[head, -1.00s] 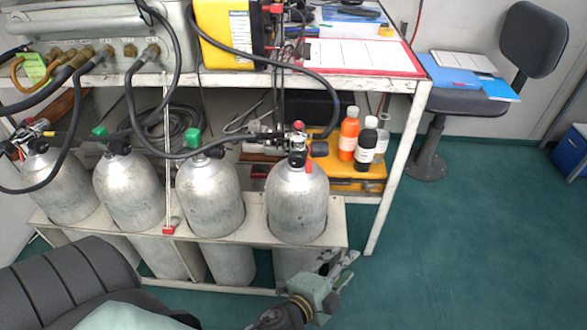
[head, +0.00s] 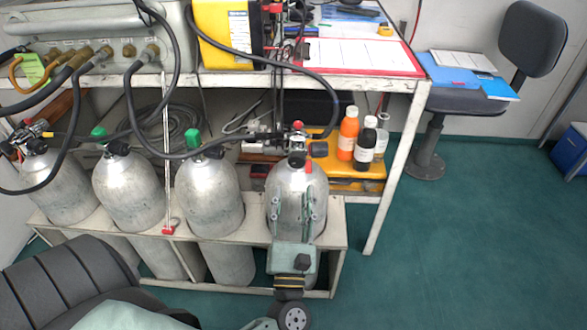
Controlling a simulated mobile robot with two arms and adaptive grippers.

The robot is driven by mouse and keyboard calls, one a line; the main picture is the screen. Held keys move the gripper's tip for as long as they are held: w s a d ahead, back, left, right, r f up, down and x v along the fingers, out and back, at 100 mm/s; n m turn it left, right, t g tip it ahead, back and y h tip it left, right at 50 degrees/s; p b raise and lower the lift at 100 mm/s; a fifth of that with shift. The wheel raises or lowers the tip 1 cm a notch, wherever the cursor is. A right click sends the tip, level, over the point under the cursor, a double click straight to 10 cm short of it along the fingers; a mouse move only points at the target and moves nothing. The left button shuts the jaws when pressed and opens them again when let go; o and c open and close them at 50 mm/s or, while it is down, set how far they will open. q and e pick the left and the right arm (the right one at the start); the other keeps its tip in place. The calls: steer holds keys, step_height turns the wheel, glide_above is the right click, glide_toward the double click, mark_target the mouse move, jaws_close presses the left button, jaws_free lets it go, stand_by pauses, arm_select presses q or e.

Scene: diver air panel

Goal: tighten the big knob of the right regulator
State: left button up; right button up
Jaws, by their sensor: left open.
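The right regulator (head: 297,146) sits on top of the rightmost silver tank (head: 276,190), with a hose running left from it. A dark round knob (head: 319,149) sticks out on its right side, and a small red cap (head: 298,126) is on top. My left gripper (head: 294,192) is open and points up the picture, its two fingers spread in front of the tank's body, below the regulator. Nothing shows between the fingers. I cannot tell whether they touch the tank. The gripper hides part of the tank's front. My right gripper is not in view.
Two tanks with green caps (head: 193,138) stand to the left, and another regulator (head: 32,138) is on the leftmost tank. Bottles (head: 348,134) stand on a yellow case right of the regulator. The shelf top (head: 350,83) overhangs behind.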

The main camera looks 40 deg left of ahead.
mark_target(294, 164)
arm_select(q)
steer(key=x, duration=0.7)
steer(key=shift+p, duration=0.4)
steer(key=shift+w+a+r, duration=0.1)
steer(key=shift+w+a, duration=0.05)
steer(key=shift+w, duration=0.15)
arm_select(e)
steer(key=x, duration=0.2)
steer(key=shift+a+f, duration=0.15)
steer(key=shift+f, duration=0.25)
arm_select(q)
steer(key=shift+c, duration=0.5)
